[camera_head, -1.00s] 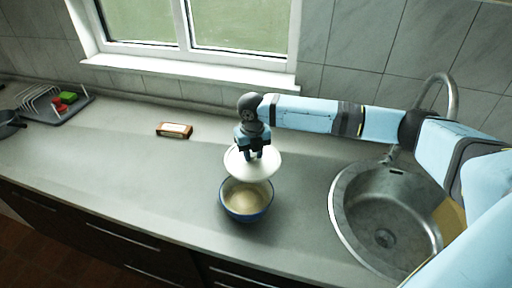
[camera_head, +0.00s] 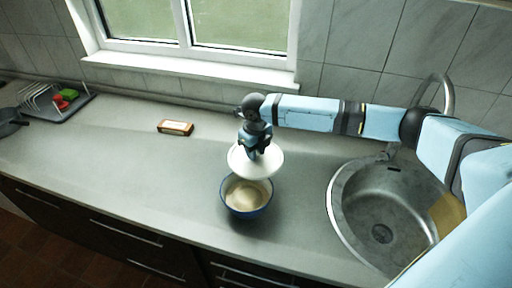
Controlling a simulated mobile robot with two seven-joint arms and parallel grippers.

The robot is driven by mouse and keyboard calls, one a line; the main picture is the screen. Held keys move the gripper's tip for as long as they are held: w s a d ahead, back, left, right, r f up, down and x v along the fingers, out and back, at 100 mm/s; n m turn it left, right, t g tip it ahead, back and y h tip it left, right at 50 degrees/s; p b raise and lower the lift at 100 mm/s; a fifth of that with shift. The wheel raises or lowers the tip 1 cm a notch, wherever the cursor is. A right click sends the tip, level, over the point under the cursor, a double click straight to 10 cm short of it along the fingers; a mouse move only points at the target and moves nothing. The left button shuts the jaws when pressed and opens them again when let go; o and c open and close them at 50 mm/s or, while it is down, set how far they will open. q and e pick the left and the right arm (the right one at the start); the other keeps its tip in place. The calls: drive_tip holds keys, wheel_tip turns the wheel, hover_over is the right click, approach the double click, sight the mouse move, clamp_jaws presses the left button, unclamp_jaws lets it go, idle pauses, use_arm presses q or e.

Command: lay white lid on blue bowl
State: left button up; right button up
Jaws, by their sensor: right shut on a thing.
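The blue bowl (camera_head: 246,207) stands upright on the grey counter, with a pale inside and a blue outer wall. The white lid (camera_head: 262,166) is held above the bowl's far side and covers part of its far rim from this view. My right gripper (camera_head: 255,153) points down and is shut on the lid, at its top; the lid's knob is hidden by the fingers. The lid appears apart from the bowl, its near edge above the bowl's opening. My left gripper is not in view.
A metal sink (camera_head: 385,210) with a tap (camera_head: 449,95) is at the right. A small brown box (camera_head: 175,128) lies near the window wall. A dish rack (camera_head: 45,100) with red and green items stands far left. The counter left of the bowl is clear.

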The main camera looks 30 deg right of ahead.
drive_tip(key=shift+s+a+p, duration=0.85)
drive_tip(key=shift+s+a, duration=0.15)
drive_tip(key=shift+a, duration=0.1)
drive_tip(key=s+a+p, duration=0.1)
drive_tip(key=s+a+f, duration=0.1)
drive_tip(key=s+a, duration=0.1)
drive_tip(key=s+a+f+p, duration=0.1)
drive_tip(key=a, duration=0.1)
drive_tip(key=shift+s+f+p, duration=0.2)
drive_tip(key=shift+p, duration=0.15)
drive_tip(key=shift+f, duration=0.35)
drive_tip(key=o, duration=1.5)
drive_tip(key=shift+r, duration=0.1)
